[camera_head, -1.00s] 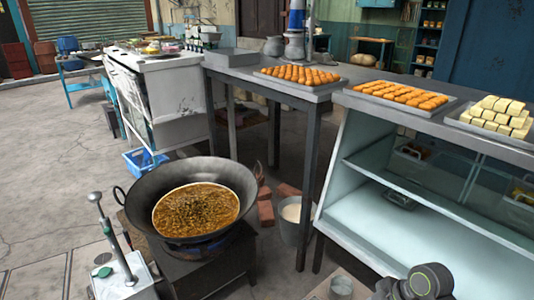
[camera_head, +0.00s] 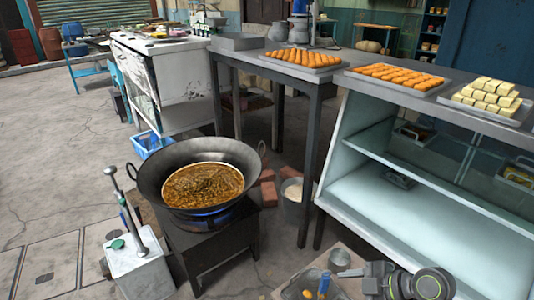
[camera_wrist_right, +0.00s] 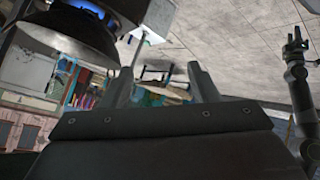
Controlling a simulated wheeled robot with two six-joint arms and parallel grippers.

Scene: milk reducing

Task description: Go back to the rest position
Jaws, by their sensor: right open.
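My right gripper (camera_wrist_right: 162,82) is open in the right wrist view, its two fingers apart with nothing between them. Part of my right arm (camera_head: 410,283) shows at the bottom right of the head view. A dark arm with a pronged end (camera_wrist_right: 295,42), apparently my left, hangs at the right of the wrist view; its jaw state is unclear. A black wok (camera_head: 150,178) holding brown, bubbling liquid (camera_head: 203,186) stands over a blue flame on a dark stove (camera_head: 215,248).
A glass-fronted counter (camera_head: 400,215) stands at right, with trays of orange sweets (camera_head: 398,77) and pale blocks (camera_head: 487,95). A low board (camera_head: 285,285) with utensils lies at bottom centre. Open floor (camera_head: 60,150) lies at left.

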